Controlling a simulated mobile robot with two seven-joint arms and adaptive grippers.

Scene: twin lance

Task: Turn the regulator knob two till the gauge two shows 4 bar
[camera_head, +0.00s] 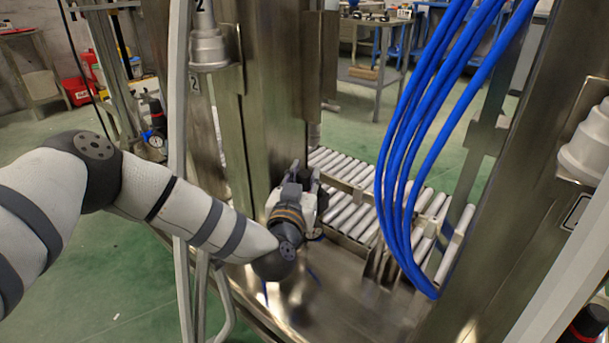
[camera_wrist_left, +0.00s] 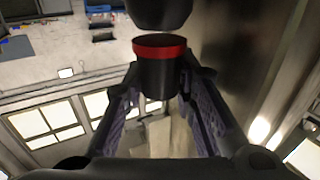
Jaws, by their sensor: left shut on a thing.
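My left gripper (camera_head: 302,180) is at the foot of the wide metal column, low above the metal deck. In the left wrist view a black knob with a red ring (camera_wrist_left: 160,72) sits between its two fingers, and they are shut on it. A larger dark part (camera_wrist_left: 160,10) is just beyond the knob. The head view does not show this knob clearly, as the gripper and column cover it. My right gripper is not in view.
The metal column (camera_head: 255,90) rises close beside the gripper. Blue hoses (camera_head: 405,160) hang at the right. A roller conveyor (camera_head: 355,200) lies behind.

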